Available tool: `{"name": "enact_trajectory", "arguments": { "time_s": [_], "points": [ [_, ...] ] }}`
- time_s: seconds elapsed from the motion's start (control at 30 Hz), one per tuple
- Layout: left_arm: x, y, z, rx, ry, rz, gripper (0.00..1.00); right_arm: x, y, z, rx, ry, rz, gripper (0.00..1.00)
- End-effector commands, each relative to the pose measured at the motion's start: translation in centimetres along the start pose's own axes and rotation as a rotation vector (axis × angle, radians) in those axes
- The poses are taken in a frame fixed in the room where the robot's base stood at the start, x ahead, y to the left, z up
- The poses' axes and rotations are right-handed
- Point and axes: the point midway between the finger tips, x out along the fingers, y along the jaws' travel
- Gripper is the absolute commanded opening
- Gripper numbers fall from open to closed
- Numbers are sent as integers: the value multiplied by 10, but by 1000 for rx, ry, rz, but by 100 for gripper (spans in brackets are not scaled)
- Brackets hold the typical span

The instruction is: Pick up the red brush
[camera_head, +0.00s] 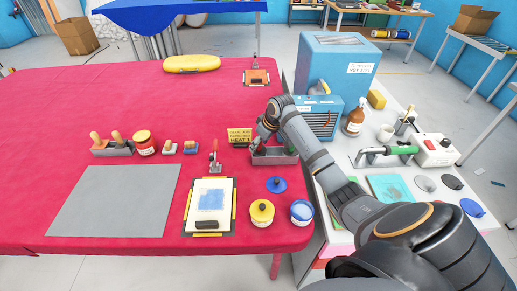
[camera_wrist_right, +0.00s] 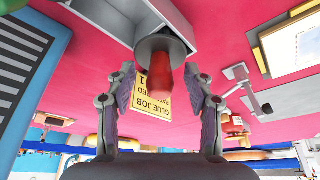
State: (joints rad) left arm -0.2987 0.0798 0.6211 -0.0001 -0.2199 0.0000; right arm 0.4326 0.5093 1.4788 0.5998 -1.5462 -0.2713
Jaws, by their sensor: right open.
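The red brush (camera_wrist_right: 170,88) shows in the right wrist view as a red handle with a dark grey collar, at the grey tray (camera_wrist_right: 110,20). In the head view this tray (camera_head: 274,160) is at the right part of the red table, and the brush is mostly hidden by my arm. My right gripper (camera_wrist_right: 160,77) is open, with a finger on each side of the handle and a visible gap to both. In the head view the right gripper (camera_head: 268,127) is just above the tray. My left gripper is not in view.
A yellow sign (camera_head: 239,136) stands just left of the tray. A red-handled clamp (camera_head: 215,157) and a clipboard (camera_head: 209,205) are further left. A blue box (camera_head: 335,65) and a blue heater-like unit (camera_head: 320,117) are close on the right. The table's far left is clear.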

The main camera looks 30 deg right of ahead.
Motion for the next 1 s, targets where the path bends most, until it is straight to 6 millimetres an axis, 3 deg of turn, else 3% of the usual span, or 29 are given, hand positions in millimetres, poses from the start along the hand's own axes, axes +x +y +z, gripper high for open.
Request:
{"name": "enact_trajectory", "arguments": {
  "time_s": [0.17, 0.53, 0.87, 1.0],
  "points": [
    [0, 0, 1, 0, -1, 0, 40, 0, 0, 0, 0, 1, 0, 52],
    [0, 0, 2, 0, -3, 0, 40, 0, 0, 0, 0, 1, 0, 1],
    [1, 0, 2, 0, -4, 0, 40, -2, 0, -1, -1, 2, 0, 0],
    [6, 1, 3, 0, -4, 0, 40, -13, 0, -6, -2, 5, 1, 0]
  ]
}}
